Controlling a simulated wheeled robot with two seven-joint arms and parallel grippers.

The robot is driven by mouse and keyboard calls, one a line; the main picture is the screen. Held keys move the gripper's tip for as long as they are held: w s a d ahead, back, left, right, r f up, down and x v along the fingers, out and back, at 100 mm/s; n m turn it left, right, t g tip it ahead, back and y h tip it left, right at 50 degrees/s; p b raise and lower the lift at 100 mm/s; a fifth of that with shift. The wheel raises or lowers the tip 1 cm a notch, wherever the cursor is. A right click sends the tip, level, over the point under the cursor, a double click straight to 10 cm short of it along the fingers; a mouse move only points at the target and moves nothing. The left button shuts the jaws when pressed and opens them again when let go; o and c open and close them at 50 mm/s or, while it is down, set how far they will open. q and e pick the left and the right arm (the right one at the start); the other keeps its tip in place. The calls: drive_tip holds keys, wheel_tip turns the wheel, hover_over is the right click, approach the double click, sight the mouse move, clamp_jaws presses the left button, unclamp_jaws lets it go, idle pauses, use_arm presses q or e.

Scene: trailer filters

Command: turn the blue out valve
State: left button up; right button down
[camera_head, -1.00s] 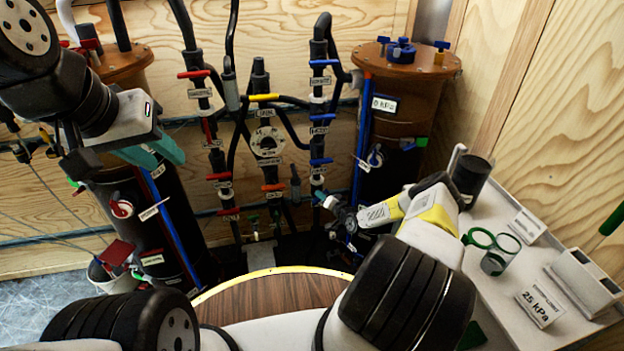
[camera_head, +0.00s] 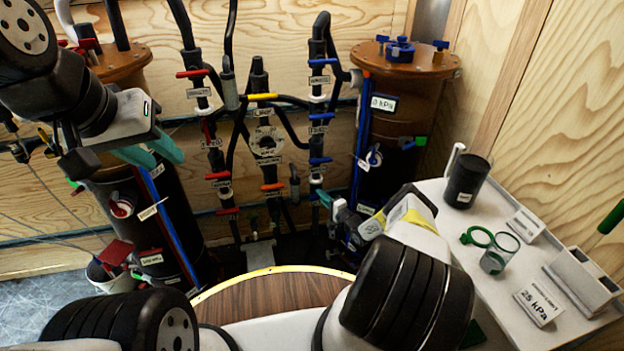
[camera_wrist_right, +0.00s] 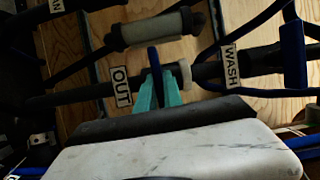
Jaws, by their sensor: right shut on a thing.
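The blue out valve handle (camera_wrist_right: 153,60) stands upright on a dark pipe in the right wrist view, beside the OUT label (camera_wrist_right: 121,87). The teal fingers of my right gripper (camera_wrist_right: 159,88) are on either side of it, shut on it. In the head view my right gripper (camera_head: 328,199) reaches the lower end of the right pipe column, and its fingers and wrist largely hide the handle there. My left gripper (camera_head: 152,152) is empty, with its teal fingers apart, in front of the left brown-topped filter tank.
The right tank (camera_head: 404,62) stands behind my right wrist. Several blue handles, such as the upper one (camera_head: 323,62), are on the pipes above. A light side table (camera_head: 450,222) at the right holds a black cup (camera_head: 466,181) and green-handled ring (camera_head: 478,237).

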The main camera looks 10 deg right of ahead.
drive_tip(key=shift+m, duration=0.3)
drive_tip(key=c, duration=1.5)
unclamp_jaws()
drive_tip(key=v, duration=0.8)
drive_tip(key=shift+f, duration=0.1)
